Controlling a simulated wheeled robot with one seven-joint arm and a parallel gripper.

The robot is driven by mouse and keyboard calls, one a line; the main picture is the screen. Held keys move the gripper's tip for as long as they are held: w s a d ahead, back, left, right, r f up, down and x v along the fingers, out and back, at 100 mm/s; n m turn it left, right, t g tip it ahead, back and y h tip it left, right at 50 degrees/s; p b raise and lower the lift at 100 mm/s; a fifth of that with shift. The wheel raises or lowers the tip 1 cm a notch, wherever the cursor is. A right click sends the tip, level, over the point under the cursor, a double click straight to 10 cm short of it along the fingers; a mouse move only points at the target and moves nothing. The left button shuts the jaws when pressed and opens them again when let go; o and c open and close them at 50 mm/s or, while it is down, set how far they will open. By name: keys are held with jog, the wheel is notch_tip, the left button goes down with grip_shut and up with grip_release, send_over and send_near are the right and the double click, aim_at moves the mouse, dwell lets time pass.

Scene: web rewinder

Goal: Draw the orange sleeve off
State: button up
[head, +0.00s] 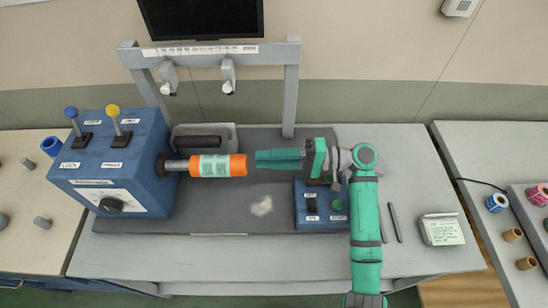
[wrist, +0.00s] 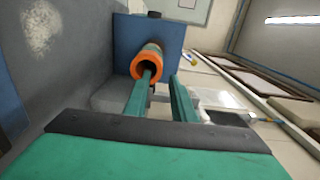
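The orange sleeve (head: 238,166), with a pale green printed band round its middle, sits on a grey shaft (head: 177,165) that juts right from the blue machine box (head: 148,165). In the wrist view the sleeve (wrist: 149,61) shows its open round end towards me.
A blue control box (head: 322,205) stands below my gripper. A grey frame (head: 291,88) rises behind the shaft. Two levers with blue (head: 71,112) and yellow (head: 113,110) knobs top the machine box. A side table (head: 480,190) at right bears several small rolls.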

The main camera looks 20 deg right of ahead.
aim_at(244, 159)
jog(key=shift+x, duration=3.15)
jog(key=shift+a, duration=0.1)
grip_shut()
jog(key=shift+r, duration=0.25)
jog(key=v, duration=1.4)
dwell(1.1)
